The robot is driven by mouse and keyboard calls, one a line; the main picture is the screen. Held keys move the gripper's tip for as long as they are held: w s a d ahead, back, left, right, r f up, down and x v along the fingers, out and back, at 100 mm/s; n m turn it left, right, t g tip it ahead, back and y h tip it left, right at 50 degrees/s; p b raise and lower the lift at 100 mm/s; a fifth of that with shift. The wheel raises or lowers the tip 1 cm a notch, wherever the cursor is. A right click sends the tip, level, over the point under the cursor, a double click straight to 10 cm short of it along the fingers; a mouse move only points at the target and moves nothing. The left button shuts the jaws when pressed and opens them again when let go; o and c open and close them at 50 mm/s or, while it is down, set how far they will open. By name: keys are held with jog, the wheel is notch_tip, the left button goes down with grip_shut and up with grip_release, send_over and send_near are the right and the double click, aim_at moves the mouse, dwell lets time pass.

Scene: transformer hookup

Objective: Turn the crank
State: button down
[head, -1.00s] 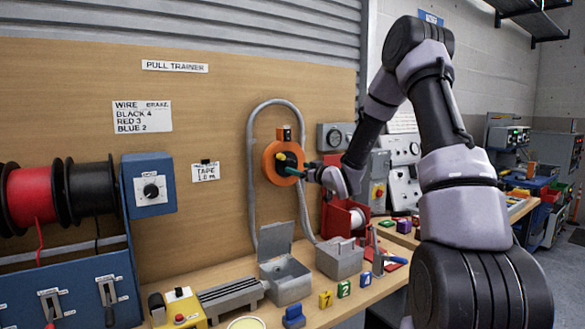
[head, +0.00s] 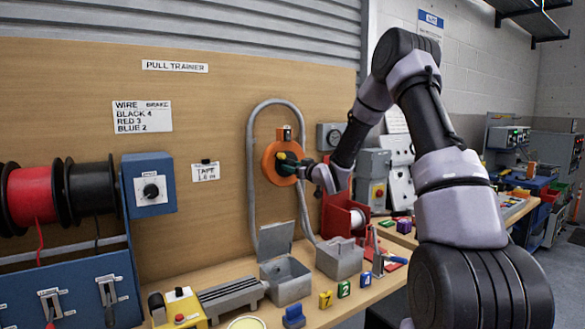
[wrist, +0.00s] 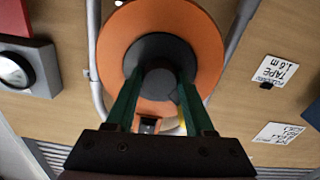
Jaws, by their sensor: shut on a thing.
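The orange round crank disc (head: 268,168) is mounted on the wooden board, with a dark hub at its middle. It also shows in the wrist view (wrist: 208,48), with the dark round hub or knob (wrist: 158,82) at its centre. My gripper (head: 291,160) is at the disc's face, its green fingers reaching in from the right. In the wrist view, the fingers of my gripper (wrist: 158,95) lie on both sides of the dark knob, shut on it. The fingers and palm hide part of the crank, so its handle's exact angle is unclear.
A grey conduit loop (head: 250,190) runs around the disc. A red spool holder (head: 338,213) stands just right of my gripper.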

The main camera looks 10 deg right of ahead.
jog(key=shift+m, duration=0.3)
jog(key=shift+m, duration=6.8)
jog(key=shift+c, duration=1.4)
grip_release()
jog(key=shift+s, duration=0.1)
